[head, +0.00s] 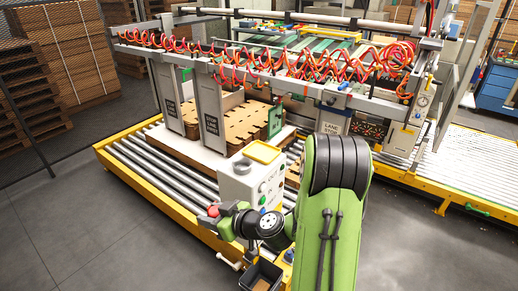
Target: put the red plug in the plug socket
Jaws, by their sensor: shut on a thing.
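My gripper (224,212) is left of my green arm, at the lower left of the grey control box. It is shut on a small red thing (212,211), which I take to be the red plug; it shows at the fingertips, in front of the rollers. The plug's far end and exact tilt are too small to tell. I cannot make out the plug socket with certainty; my arm hides part of the machine behind it.
The grey control box (246,185) with a yellow top stands close to my gripper. A roller conveyor (178,183) with a yellow frame lies behind. A black bin (262,275) is below my wrist. The floor at left is clear.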

